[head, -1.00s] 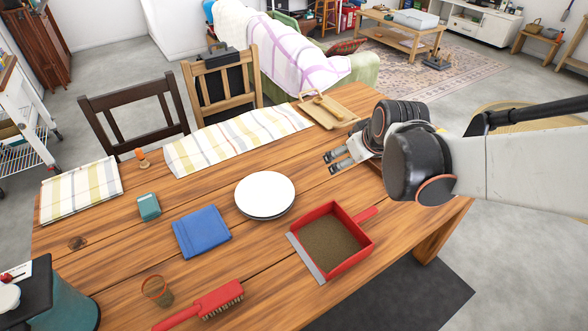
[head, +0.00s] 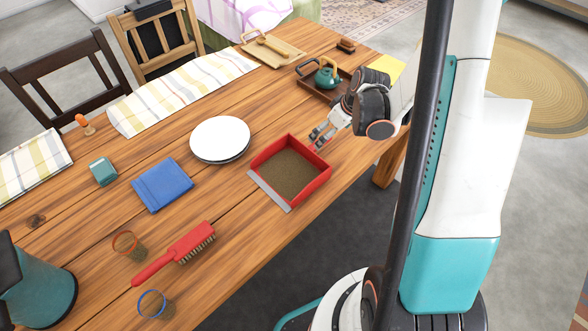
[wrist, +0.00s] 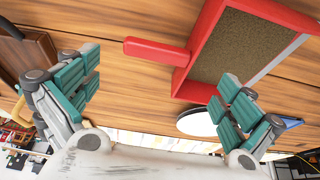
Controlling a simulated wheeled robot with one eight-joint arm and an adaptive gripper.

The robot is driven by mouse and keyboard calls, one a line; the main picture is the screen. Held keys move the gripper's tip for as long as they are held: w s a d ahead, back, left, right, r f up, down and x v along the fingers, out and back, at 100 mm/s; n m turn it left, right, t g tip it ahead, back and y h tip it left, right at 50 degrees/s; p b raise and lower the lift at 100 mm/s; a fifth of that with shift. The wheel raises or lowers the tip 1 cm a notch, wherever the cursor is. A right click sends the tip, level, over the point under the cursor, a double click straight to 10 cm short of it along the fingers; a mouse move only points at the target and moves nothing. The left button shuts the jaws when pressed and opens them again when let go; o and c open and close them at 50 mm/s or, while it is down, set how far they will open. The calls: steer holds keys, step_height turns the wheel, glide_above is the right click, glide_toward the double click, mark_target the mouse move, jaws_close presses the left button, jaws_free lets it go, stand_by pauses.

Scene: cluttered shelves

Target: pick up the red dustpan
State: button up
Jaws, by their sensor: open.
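The red dustpan (head: 322,177) lies on the wooden table near its front edge, with a brown inside and a grey lip toward the lower left. In the head view its handle is hidden behind my gripper (head: 318,138). In the wrist view the dustpan (wrist: 184,83) shows at the top right, its red handle (wrist: 155,52) pointing left into the space between my fingers. My gripper (wrist: 160,100) is open and empty, with the teal-padded fingers wide apart. It is at the handle end of the dustpan; I cannot tell whether it touches.
A white plate (head: 220,138) and a blue cloth (head: 162,184) lie left of the dustpan. A red brush (head: 178,250) and glasses (head: 154,304) are nearer the front. A tray with a teal teapot (head: 327,76) stands behind my gripper.

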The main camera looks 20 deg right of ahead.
steer(key=b+x, duration=0.3)
steer(key=x, duration=0.6)
steer(key=shift+w+r, duration=0.1)
steer(key=shift+w, duration=0.1)
steer(key=shift+r, duration=0.1)
steer(key=c, duration=1.2)
